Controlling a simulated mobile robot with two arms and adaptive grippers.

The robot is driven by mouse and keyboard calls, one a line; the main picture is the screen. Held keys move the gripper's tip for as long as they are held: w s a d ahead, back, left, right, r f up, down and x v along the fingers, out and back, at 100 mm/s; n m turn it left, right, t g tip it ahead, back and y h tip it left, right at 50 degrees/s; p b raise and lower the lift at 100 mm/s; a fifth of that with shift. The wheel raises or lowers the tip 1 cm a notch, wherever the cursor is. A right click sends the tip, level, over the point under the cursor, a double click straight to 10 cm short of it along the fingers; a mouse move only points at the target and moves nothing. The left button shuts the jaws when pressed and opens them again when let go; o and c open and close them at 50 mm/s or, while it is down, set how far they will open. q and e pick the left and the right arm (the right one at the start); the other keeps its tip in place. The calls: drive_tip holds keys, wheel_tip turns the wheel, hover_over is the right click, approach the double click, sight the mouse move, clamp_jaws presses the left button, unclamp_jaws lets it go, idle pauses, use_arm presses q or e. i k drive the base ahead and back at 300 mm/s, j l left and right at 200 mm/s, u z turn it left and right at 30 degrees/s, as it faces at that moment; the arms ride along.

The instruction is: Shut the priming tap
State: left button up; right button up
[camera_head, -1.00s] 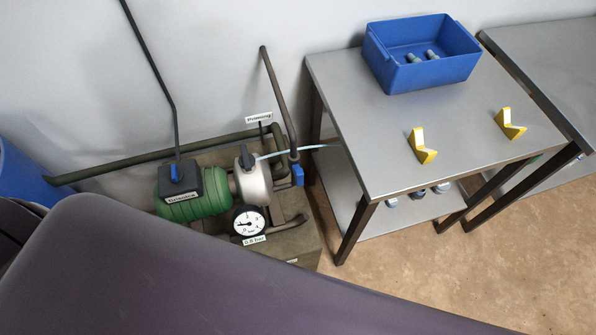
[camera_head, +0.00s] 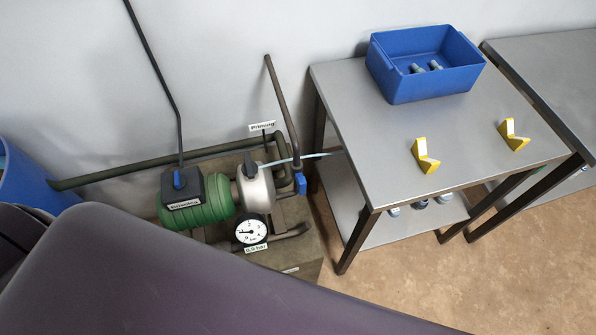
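A white label reading "Priming" (camera_head: 262,126) stands on a thin dark post behind the pump. Next to it, dark pipes rise at the pump's right side, with a small blue part (camera_head: 301,184) at the foot of a slanted pipe. This blue part may be the priming tap's handle; I cannot tell whether it is open or shut. The pump has a green ribbed motor (camera_head: 210,203) and a pale metal housing (camera_head: 257,188). A pressure gauge (camera_head: 250,230) sits in front, with a small label below it. Neither of my grippers is in view.
A steel table (camera_head: 390,150) stands right of the pump, bearing a blue bin (camera_head: 425,85) with fittings and two yellow V-shaped blocks (camera_head: 424,157) (camera_head: 513,135). A blue container (camera_head: 25,180) stands at the left. My own purple-grey body covers the lower left.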

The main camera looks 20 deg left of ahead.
sight(300, 180)
drive_tip(key=k+l, duration=0.1)
drive_tip(key=l, duration=0.2)
drive_tip(key=k+l, duration=0.1)
drive_tip(key=l, duration=0.25)
drive_tip(key=k+l, duration=0.1)
drive_tip(key=l, duration=0.2)
drive_tip(key=k+l+u, duration=0.1)
drive_tip(key=l, duration=0.25)
